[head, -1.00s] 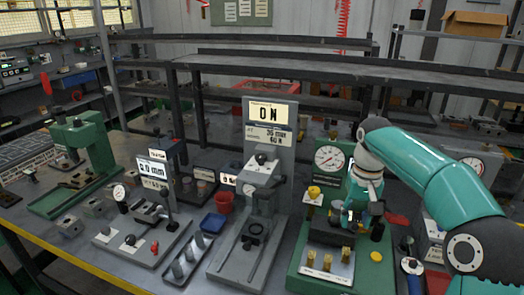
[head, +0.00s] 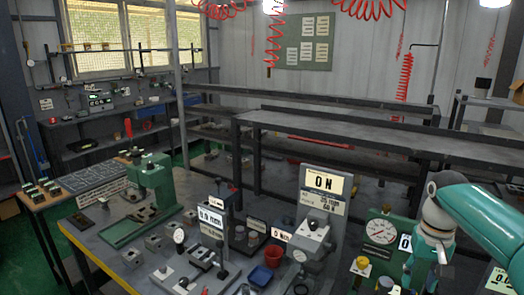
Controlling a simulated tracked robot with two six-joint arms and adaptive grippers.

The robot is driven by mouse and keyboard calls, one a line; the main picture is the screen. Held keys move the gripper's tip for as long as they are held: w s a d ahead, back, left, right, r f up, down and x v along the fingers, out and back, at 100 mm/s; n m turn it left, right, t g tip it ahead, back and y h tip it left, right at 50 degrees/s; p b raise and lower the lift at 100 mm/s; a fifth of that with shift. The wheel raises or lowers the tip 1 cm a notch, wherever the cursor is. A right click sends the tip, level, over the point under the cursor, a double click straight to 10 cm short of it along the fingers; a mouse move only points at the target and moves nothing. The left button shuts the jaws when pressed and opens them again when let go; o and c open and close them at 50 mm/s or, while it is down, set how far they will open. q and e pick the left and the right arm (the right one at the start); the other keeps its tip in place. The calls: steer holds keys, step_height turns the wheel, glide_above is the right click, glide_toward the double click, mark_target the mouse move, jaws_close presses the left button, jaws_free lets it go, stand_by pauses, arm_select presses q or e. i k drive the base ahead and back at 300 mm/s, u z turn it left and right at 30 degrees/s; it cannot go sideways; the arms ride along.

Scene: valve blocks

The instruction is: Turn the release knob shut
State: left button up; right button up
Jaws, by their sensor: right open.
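The green valve rig with a round dial gauge (head: 381,232) stands at the lower right of the head view, its lower part cut off by the frame edge. A yellow knob (head: 361,265) shows on the rig's left side. I cannot tell for sure whether it is the release knob, or how far it is turned. My right gripper (head: 422,281) is open at the bottom edge, right of the dial and the yellow knob, partly cut off. It seems to hold nothing. My left gripper is out of view.
A grey press stand (head: 318,240) with an "ON" display is left of the rig. A red cup (head: 273,256) and a blue tray (head: 261,276) are further left. A green press (head: 152,190) stands at the bench's far left. Dark shelving (head: 340,140) runs behind.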

mark_target(362, 262)
steer(key=u, duration=0.05)
steer(key=k, duration=0.95)
